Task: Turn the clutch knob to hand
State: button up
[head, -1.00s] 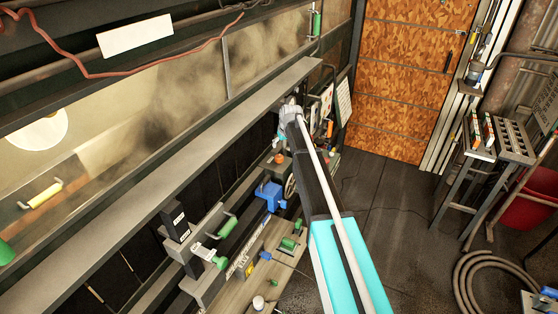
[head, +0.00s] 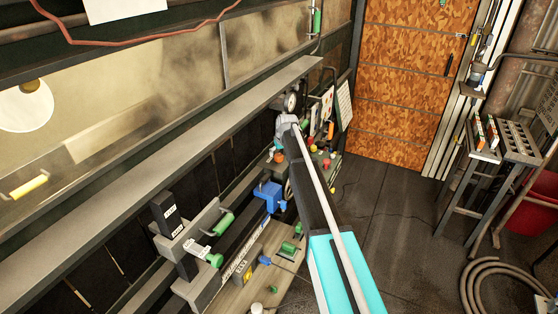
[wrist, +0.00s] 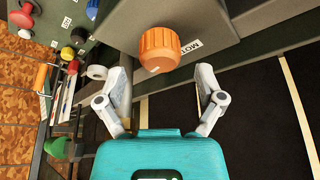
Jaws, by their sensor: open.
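The orange clutch knob (wrist: 160,48) is at the top middle of the wrist view, on a grey-green box face. A white label beside it on its right is partly hidden; "MOT" can be read. My gripper (wrist: 163,76) is open, with one finger on each side below the knob. The knob appears just beyond the fingertips, between their lines; contact cannot be seen. In the head view my gripper (head: 287,128) is small and partly hidden by my arm, close to the bench equipment.
Red, yellow, black and green knobs (wrist: 66,54) and an orange-handled tool (wrist: 41,78) are left in the wrist view. A blue block (head: 268,195) and green handles (head: 223,223) line the bench. A long grey beam (head: 150,185) runs alongside.

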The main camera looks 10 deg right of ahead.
jog(key=shift+b+x, duration=0.75)
jog(key=shift+x, duration=0.4)
jog(key=c, duration=1.1)
jog(key=shift+c, duration=0.2)
jog(key=shift+m, duration=0.3)
jog(key=shift+m+h, duration=0.4)
jog(key=shift+m, duration=0.4)
